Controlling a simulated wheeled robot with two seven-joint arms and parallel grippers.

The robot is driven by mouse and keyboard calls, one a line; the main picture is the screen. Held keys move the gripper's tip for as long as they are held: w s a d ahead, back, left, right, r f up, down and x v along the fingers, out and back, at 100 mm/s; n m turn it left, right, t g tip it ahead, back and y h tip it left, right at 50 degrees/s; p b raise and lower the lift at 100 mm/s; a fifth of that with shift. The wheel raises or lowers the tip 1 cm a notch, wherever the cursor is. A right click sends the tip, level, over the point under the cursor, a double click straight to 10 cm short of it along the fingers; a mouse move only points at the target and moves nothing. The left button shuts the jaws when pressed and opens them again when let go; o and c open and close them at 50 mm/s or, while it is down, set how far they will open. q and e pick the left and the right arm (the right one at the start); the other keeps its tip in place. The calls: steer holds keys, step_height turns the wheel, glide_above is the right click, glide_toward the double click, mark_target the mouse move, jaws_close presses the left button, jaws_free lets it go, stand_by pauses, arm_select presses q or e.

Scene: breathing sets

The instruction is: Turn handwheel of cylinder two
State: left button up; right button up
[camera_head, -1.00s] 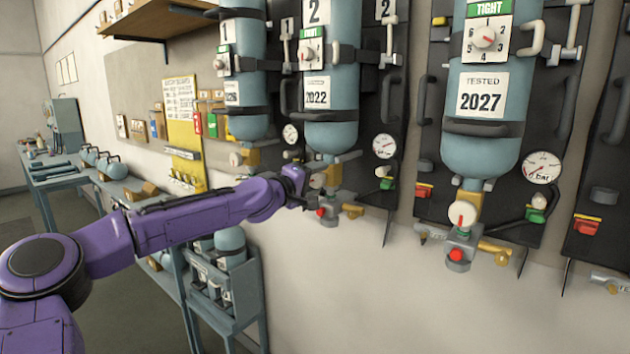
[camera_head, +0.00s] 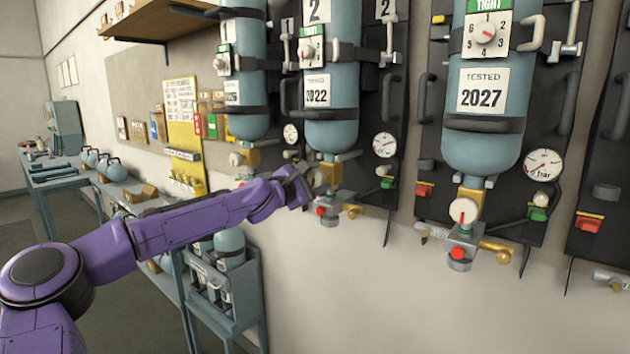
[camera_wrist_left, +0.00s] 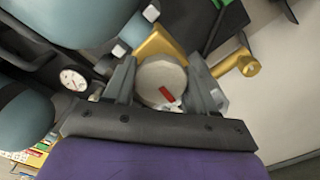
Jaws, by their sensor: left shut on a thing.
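Cylinder two (camera_head: 331,75) is a blue-grey cylinder with a "2" label, strapped upright to a dark wall panel. Its handwheel is a pale round knob (camera_wrist_left: 161,80) with a red mark, seen in the left wrist view on a brass valve (camera_wrist_left: 165,42). My left gripper (camera_wrist_left: 163,84) has a finger on either side of the handwheel and is shut on it. In the head view my left gripper (camera_head: 305,186) is at the valve below cylinder two, and the wrist hides most of the fingers. My right gripper is not in view.
Cylinder one (camera_head: 244,80) hangs to the left. A larger cylinder marked 2027 (camera_head: 487,100) hangs to the right, with its own pale knob (camera_head: 463,211). A gauge (camera_head: 385,145) sits right of cylinder two. A blue rack (camera_head: 225,285) stands below my arm.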

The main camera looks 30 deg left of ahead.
arm_select(q)
steer(key=shift+n, duration=1)
steer(key=o, duration=1)
steer(key=shift+c, duration=0.2)
